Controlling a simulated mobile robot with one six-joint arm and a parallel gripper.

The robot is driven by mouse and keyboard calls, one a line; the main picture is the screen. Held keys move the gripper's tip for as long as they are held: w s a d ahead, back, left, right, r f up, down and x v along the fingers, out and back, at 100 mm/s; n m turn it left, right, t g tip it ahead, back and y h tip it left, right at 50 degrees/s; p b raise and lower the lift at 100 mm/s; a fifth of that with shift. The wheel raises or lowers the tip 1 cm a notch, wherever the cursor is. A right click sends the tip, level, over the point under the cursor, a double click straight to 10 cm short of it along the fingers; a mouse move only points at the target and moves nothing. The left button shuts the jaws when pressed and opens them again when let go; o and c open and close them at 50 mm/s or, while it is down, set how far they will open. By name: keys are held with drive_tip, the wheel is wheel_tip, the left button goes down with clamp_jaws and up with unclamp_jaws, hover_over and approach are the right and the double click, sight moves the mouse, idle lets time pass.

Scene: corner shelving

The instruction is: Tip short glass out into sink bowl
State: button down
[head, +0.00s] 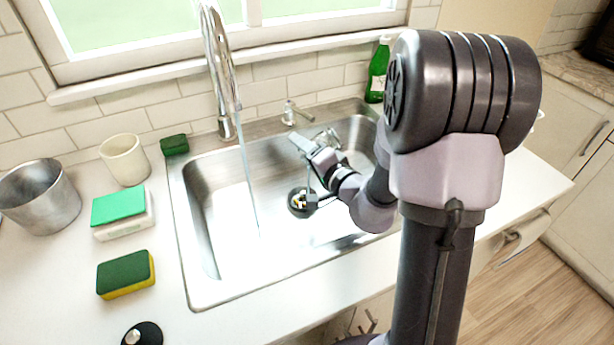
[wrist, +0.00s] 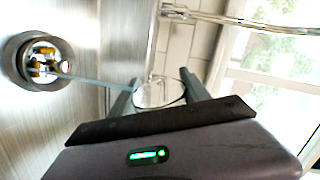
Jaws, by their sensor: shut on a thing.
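My gripper (head: 318,146) is over the sink bowl (head: 205,185), near its back right part. In the wrist view my gripper (wrist: 158,90) is shut on a short clear glass (wrist: 160,93) between its two fingers. The glass looks tilted, but its exact angle is hard to tell. A thin bluish streak (wrist: 95,81) runs from near the glass to the drain (wrist: 38,60), like falling liquid. Small yellow and red bits lie in the drain. In the head view the glass is small and partly hidden by my gripper.
Water (head: 247,185) runs from the tall tap (head: 220,65) left of my gripper. A soap dispenser (head: 290,112) and green bottle (head: 379,70) stand behind. Left are a metal pot (head: 40,197), cream cup (head: 125,160) and sponges (head: 125,275).

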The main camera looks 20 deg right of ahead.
drive_tip(key=m, duration=0.1)
drive_tip(key=d+m, duration=0.1)
drive_tip(key=m, duration=0.1)
drive_tip(key=shift+w+d+y, duration=0.1)
drive_tip(key=shift+w+y, duration=0.05)
drive_tip(key=shift+y, duration=0.25)
drive_tip(key=m+p, duration=0.2)
drive_tip(key=shift+d+r+y+p, duration=0.15)
drive_tip(key=shift+r+y+p, duration=0.1)
drive_tip(key=shift+y+p, duration=0.1)
drive_tip(key=d+m+p, duration=0.1)
drive_tip(key=p, duration=0.2)
drive_tip(key=shift+w+d+f+m+p, duration=0.1)
drive_tip(key=shift+w+d+m+p, duration=0.1)
drive_tip(key=shift+d+m+p, duration=0.15)
drive_tip(key=w+d+m+y+p, duration=0.1)
drive_tip(key=d+m+y+p, duration=0.1)
drive_tip(key=d+m, duration=0.5)
drive_tip(key=m+p, duration=0.1)
drive_tip(key=m, duration=0.5)
drive_tip(key=shift+w+d+r+t+y, duration=0.25)
drive_tip(key=shift+w+t+y, duration=0.05)
drive_tip(key=shift+t+y, duration=0.1)
